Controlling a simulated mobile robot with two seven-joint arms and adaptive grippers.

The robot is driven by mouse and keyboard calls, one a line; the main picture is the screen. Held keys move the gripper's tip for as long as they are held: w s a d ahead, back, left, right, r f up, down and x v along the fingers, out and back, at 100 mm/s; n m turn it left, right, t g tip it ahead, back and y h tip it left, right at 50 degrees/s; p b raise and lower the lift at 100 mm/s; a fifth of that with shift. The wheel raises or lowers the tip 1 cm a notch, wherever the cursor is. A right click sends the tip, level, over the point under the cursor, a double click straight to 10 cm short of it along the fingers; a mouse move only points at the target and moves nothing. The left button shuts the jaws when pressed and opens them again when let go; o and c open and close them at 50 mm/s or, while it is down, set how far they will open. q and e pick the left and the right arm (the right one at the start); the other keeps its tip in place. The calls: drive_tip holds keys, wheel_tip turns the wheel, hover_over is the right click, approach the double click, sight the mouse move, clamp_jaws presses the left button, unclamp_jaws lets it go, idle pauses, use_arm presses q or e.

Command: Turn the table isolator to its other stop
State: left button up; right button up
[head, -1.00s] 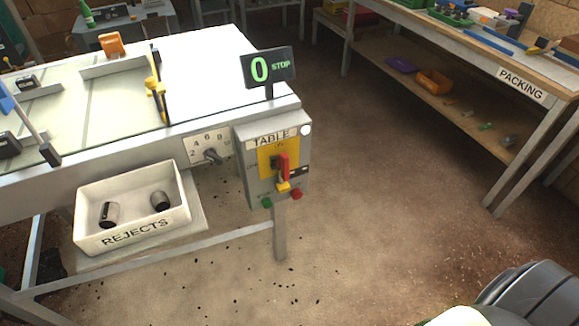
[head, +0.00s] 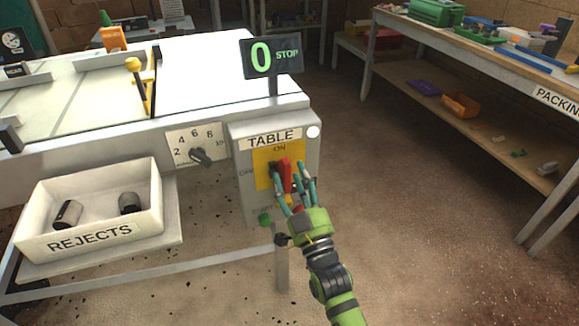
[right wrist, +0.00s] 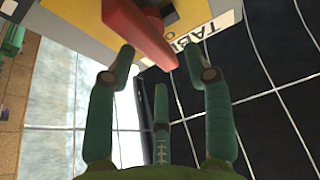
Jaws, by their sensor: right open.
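The table isolator is a red handle (head: 285,174) on a yellow plate (head: 264,163), on the front of the grey box marked TABLE (head: 247,197). The handle stands roughly upright, toward the ON mark. My right gripper (head: 293,183) is in front of the box, its teal fingers spread around the handle's lower part. In the right wrist view the red handle (right wrist: 140,32) lies beyond and between the open fingertips (right wrist: 163,68), and I see no grip on it. The fingers hide the lower plate. My left gripper is not in view.
A display (head: 272,57) reading 0 STOP stands above the box. A green button (head: 265,219) is at the box's lower left. A numbered dial (head: 200,155) and a REJECTS bin (head: 92,240) are to the left. Floor is clear to the right.

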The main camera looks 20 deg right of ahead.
sight(290, 171)
drive_tip(key=shift+x, duration=1.85)
drive_tip(key=shift+f, duration=0.1)
